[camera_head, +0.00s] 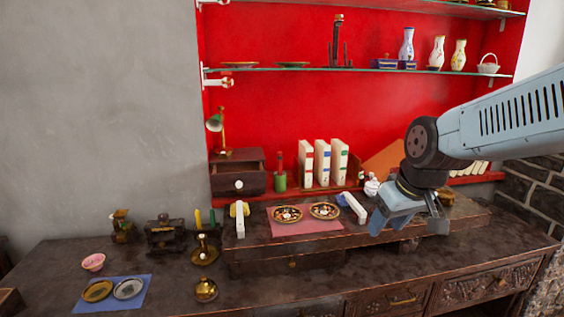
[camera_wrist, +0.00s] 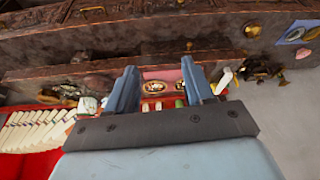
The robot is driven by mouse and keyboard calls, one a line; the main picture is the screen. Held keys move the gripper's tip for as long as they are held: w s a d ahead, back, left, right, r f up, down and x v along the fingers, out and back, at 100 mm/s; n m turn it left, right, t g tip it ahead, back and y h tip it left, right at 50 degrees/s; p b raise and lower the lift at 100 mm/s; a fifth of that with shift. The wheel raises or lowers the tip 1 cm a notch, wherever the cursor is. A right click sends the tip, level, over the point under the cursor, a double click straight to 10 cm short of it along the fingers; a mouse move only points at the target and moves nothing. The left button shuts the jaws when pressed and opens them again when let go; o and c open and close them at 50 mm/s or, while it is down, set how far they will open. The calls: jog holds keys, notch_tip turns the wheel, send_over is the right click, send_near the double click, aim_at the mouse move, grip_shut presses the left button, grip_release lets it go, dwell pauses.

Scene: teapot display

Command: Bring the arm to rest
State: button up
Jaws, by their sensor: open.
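My gripper (camera_head: 407,222) is open, at the end of my blue-grey arm on the right, in front of the raised desk shelf. In the wrist view my gripper (camera_wrist: 160,74) has two blue fingers apart with nothing held between them.
A blue mat (camera_head: 137,300) with two dishes and a pink bowl (camera_head: 93,262) are at the desk's left. Brass pieces (camera_head: 205,290) stand left of the raised shelf. White binders (camera_head: 322,163) and a wooden drawer box (camera_head: 238,172) stand behind. Glass shelves (camera_head: 300,69) hold vases above.

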jog(key=s+d+r+m+t+h, duration=0.1)
jog(key=s+r+m, duration=0.2)
jog(key=s+r, duration=0.3)
jog(key=shift+s+d, duration=0.35)
jog(key=shift+s, duration=0.8)
